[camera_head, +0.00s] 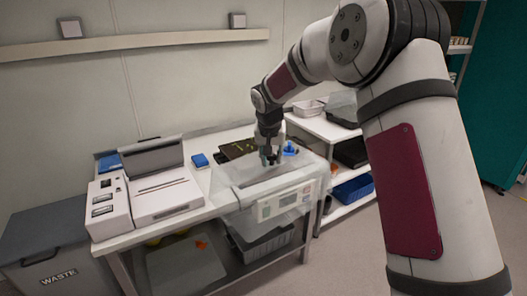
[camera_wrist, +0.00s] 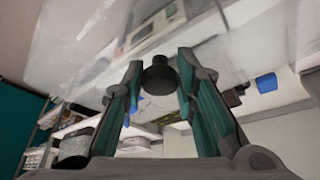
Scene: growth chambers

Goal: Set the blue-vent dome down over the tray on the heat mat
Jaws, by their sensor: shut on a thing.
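My gripper (camera_head: 268,158) is over the front right of the bench, pointing down. In the wrist view its fingers (camera_wrist: 158,80) close on the dark knob (camera_wrist: 158,76) of a clear dome. The dome (camera_head: 240,196) is see-through; its wall also fills the top of the wrist view (camera_wrist: 75,50). A blue part (camera_head: 290,148) shows just right of the gripper; I cannot tell if it is the dome's vent. A dark flat thing with yellow specks (camera_head: 238,149) lies behind the dome. I cannot tell the tray and heat mat apart there, or whether the dome touches anything.
A panel with a display (camera_head: 285,202) shows through the dome. Shelves with a blue bin (camera_head: 354,188) stand right. A waste bin (camera_head: 50,245) is at far left.

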